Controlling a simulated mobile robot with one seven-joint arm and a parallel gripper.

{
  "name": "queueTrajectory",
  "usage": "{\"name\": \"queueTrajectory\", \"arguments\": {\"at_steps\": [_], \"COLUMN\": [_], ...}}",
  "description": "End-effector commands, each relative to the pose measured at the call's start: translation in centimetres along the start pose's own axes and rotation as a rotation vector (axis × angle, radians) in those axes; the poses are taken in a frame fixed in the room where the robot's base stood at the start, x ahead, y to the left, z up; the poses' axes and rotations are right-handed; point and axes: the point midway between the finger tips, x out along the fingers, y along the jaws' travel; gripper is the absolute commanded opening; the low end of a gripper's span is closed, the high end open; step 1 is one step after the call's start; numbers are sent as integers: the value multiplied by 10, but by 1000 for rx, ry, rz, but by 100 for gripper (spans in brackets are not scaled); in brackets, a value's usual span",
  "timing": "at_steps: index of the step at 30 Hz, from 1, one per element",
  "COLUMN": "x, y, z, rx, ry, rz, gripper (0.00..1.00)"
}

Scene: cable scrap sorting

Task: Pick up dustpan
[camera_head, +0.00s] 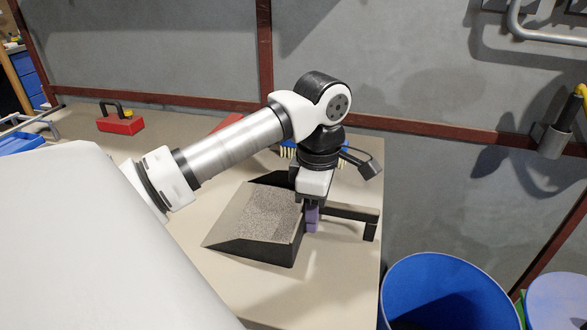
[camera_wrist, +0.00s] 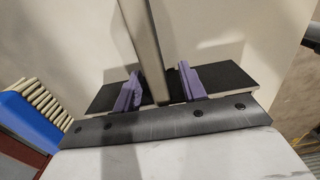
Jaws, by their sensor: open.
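The dustpan (camera_head: 258,218) lies on the table, black with a speckled grey inner face. Its black handle (camera_head: 345,212) points right, toward the table's right edge. My gripper (camera_head: 312,218) is pointed down at the place where handle and pan meet. In the wrist view its two purple fingers (camera_wrist: 160,88) are apart, one on each side of the handle (camera_wrist: 143,45), with gaps showing beside it. The fingertips' exact depth is hard to tell.
A blue brush with cream bristles (camera_wrist: 36,108) lies close by; in the head view my arm partly hides it (camera_head: 287,152). A red toolbox (camera_head: 120,124) stands far left. A blue bin (camera_head: 440,262) stands beyond the table's right edge. The table (camera_head: 235,290) is clear in front.

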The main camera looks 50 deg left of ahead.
Motion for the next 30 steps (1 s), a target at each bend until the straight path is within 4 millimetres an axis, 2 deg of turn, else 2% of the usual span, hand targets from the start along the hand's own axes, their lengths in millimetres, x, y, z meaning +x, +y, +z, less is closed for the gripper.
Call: {"name": "queueTrajectory", "arguments": {"at_steps": [2, 10, 23, 30], "x": [0, 0, -2, -15], "y": [0, 0, 0, 3], "z": [0, 0, 0, 9], "rx": [0, 0, 0, 3], "ry": [0, 0, 0, 0], "rz": [0, 0, 0, 0], "gripper": [37, 1, 0, 0]}}
